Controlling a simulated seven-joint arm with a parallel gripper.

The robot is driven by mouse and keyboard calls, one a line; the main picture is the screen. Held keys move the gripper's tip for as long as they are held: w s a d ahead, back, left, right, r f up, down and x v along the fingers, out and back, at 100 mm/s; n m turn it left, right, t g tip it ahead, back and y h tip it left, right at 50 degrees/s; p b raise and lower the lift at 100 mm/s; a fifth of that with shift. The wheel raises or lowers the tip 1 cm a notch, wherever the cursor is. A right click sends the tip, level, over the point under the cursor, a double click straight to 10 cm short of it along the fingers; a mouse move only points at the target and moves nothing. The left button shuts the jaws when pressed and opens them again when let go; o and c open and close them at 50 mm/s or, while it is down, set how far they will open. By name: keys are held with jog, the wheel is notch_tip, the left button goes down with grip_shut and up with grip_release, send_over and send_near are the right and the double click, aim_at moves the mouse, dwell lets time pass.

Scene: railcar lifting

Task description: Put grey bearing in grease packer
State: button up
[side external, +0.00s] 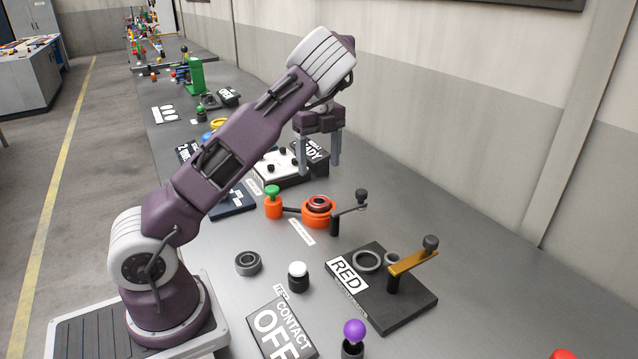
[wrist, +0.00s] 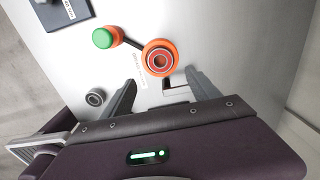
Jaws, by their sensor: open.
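The grey bearing (side external: 248,272) lies flat on the bench near my base. It also shows in the wrist view (wrist: 96,104), left of my fingers. The grease packer (side external: 312,219) looks to be the round orange cup with a green-topped orange pot and a black-knobbed crank; it also shows in the wrist view (wrist: 146,62). A red-and-grey bearing (wrist: 159,60) sits in its cup. My gripper (side external: 320,166) is open and empty, fingers pointing down, above the bench behind the packer in the side view. Its fingertips (wrist: 161,84) show apart in the wrist view.
A black plate marked RED (side external: 410,310) carries a ring and a brass lever. A white-topped button (side external: 298,277), a CONTACT OFF sign (side external: 282,330) and a purple knob (side external: 354,331) stand in front. A white panel (side external: 282,168) stands near my gripper. Bench right of the packer is clear.

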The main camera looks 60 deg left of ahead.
jog(key=w+d+r+n+t+h, duration=0.15)
jog(key=w+d+r+t, duration=0.35)
jog(key=w+r+t, duration=0.5)
notch_tip(320, 180, up, 14)
jog(key=s+n+t+y, duration=0.3)
jog(key=n+t+y, duration=0.2)
jog(key=n, duration=0.5)
jog(key=s+d+f+n+g+h, duration=0.1)
jog(key=s+d+f+n+g, duration=0.1)
jog(key=s+d, duration=0.5)
jog(key=s+d+f+n+g+h, duration=0.1)
jog(key=s+d+f+g, duration=0.3)
jog(key=s, duration=1)
jog(key=s+d+f+n+g+h, duration=0.1)
jog(key=s+d+f+n+g, duration=0.2)
jog(key=s+d+f, duration=0.4)
jog(key=s+d, duration=0.2)
jog(key=s, duration=0.1)
jog(key=shift+s+d+f, duration=0.2)
jog(key=shift+d+f, duration=0.05)
jog(key=shift+d, duration=0.05)
jog(key=shift+n+h, duration=0.25)
jog(key=shift+c, duration=0.4)
